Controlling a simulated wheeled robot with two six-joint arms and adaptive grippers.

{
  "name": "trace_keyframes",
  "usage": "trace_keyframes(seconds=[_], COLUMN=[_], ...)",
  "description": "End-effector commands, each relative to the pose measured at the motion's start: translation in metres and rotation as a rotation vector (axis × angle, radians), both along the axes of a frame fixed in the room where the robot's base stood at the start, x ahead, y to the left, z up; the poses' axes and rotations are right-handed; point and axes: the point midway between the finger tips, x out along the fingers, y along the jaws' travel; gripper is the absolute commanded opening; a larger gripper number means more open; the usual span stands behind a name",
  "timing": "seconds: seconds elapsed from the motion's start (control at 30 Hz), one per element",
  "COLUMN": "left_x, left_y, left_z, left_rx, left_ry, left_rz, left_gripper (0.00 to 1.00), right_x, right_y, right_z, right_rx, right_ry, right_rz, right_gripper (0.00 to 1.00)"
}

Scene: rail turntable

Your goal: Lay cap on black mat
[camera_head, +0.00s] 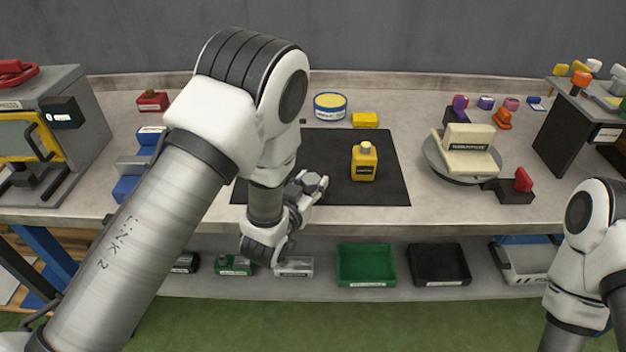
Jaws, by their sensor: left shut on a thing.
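The black mat (385,194) lies flat on the workbench. A yellow bottle (364,165) with a dark label stands upright on it, right of the mat's middle. A short pale piece tops the bottle; I cannot tell whether it is bare neck or a cap. My left gripper (314,183) is low over the mat, left of the bottle and apart from it. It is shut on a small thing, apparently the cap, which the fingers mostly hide. I cannot tell if that thing touches the mat. My right gripper is out of view; only its arm shows at right.
Behind the mat are a round blue-and-yellow tin (330,106) and a yellow block (365,120). A turntable (436,160) with a cream object (468,150) stands to the right. Green (366,265) and black (439,264) bins sit on the lower shelf. The mat's right part is clear.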

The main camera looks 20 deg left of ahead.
Motion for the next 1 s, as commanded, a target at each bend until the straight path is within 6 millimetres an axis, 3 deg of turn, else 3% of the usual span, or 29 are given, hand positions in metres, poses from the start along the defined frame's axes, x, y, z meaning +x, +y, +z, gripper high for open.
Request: trace_keyframes(seconds=[0.17,0.2,0.27,0.63,0.77,1.0], left_x=[0.0,0.0,0.0,0.0,-0.002,-0.058], left_y=[0.0,0.0,0.0,0.0,0.0,0.006], left_z=[-0.007,-0.007,-0.006,-0.006,0.003,0.005], left_rx=[0.0,0.0,0.0,0.0,0.0,0.002], left_ry=[0.0,0.0,0.0,0.002,0.001,0.005], left_rz=[0.0,0.0,0.0,-0.001,-0.001,-0.001], left_gripper=[0.0,0.43,0.65,0.65,0.65,0.65], right_x=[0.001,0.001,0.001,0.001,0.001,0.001], right_y=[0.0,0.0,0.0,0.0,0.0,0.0], right_z=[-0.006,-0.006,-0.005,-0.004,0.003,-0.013], right_rx=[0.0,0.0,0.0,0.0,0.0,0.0], right_ry=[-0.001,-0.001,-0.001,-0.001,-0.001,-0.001], right_rz=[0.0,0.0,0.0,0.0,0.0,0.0], right_gripper=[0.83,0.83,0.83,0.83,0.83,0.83])
